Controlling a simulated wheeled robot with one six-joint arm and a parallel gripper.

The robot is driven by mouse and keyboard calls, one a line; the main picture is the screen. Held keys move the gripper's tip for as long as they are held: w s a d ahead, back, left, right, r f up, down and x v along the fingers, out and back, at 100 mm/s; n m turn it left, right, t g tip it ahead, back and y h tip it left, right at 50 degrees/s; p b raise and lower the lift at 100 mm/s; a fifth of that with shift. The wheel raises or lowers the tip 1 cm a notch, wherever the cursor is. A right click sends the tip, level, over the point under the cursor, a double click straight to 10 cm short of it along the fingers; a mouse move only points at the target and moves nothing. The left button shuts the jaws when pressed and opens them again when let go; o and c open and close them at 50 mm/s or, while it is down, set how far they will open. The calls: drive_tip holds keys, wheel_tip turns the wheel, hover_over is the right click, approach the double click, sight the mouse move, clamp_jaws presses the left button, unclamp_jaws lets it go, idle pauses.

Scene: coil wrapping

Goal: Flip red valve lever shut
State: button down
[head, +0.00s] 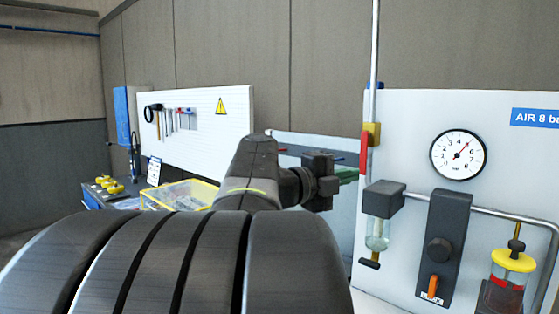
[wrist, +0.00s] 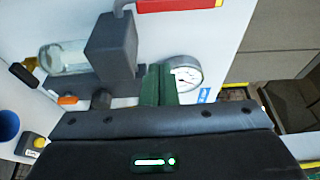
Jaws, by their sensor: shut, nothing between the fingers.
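The red valve lever (head: 364,153) hangs straight down beside the vertical pipe, from a brass valve body (head: 373,131). In the wrist view the lever (wrist: 185,5) lies along the top edge, partly cut off. My gripper (head: 352,175) has green fingers shut together with nothing between them. In the head view the fingertips appear just left of and below the lever's lower end; I cannot tell the depth gap. In the wrist view the gripper (wrist: 157,80) is apart from the lever, pointing toward the panel.
A grey filter unit (head: 384,199) with a clear bowl sits below the valve. A regulator with an orange knob (head: 433,288), a gauge (head: 458,155) and a yellow-topped unit (head: 513,261) are to the right. A yellow-rimmed crate (head: 183,194) stands at left. Open air surrounds the lever's left side.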

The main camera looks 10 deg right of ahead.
sight(365, 167)
drive_tip(key=shift+s+d, duration=0.1)
drive_tip(key=shift+s, duration=0.05)
drive_tip(key=p+x, duration=0.2)
drive_tip(key=x, duration=0.8)
drive_tip(key=shift+s+d+r, duration=0.1)
drive_tip(key=shift+r, duration=0.05)
drive_tip(key=w+a+p, duration=0.1)
drive_tip(key=w+a, duration=0.1)
drive_tip(key=w, duration=0.1)
drive_tip(key=shift+w+a, duration=0.1)
drive_tip(key=shift+a, duration=0.3)
